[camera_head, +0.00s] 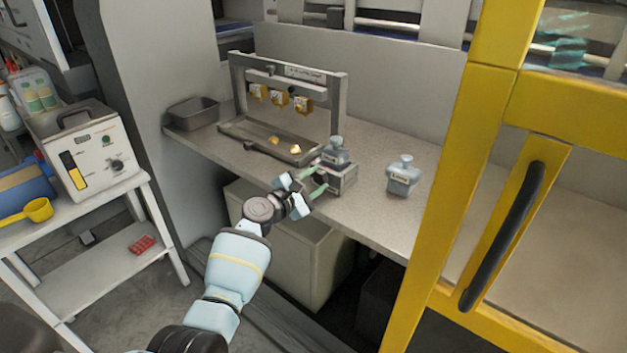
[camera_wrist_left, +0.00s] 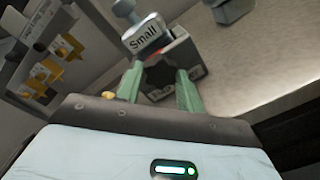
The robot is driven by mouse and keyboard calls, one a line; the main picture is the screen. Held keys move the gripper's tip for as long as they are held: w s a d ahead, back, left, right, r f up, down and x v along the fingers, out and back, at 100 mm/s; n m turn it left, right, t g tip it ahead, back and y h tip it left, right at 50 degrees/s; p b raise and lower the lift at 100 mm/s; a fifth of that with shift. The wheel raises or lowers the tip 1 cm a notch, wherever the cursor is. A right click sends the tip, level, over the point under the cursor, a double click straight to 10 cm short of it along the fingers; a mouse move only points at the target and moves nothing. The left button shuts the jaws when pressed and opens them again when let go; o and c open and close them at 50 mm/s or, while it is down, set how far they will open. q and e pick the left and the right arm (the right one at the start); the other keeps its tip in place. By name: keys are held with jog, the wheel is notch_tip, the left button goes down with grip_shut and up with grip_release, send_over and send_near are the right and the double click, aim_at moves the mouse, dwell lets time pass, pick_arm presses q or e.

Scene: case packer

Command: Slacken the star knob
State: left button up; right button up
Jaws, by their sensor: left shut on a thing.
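My left gripper (camera_head: 317,180) reaches in to the grey metal fixture block (camera_head: 343,178) at the front edge of the bench. In the left wrist view, its two green fingers (camera_wrist_left: 159,74) stand on either side of the dark star knob (camera_wrist_left: 160,70) on the block's front face and are shut on it. The knob's lobes are dark and partly hidden by the fingers. A grey-blue piece labelled "Small" (camera_wrist_left: 146,37) with a round top sits in the block; it also shows in the head view (camera_head: 335,153). My right gripper is not in view.
A second similar grey-blue piece (camera_head: 403,177) stands to the right on the bench (camera_head: 375,145). A metal frame (camera_head: 339,100) with yellow-tagged parts and a tray stands behind. A grey bin (camera_head: 193,112) is at left. A yellow door frame (camera_head: 450,190) with a black handle stands at right.

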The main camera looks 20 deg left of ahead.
pick_arm(q)
jog(key=shift+n, duration=0.5)
jog(key=o, duration=1)
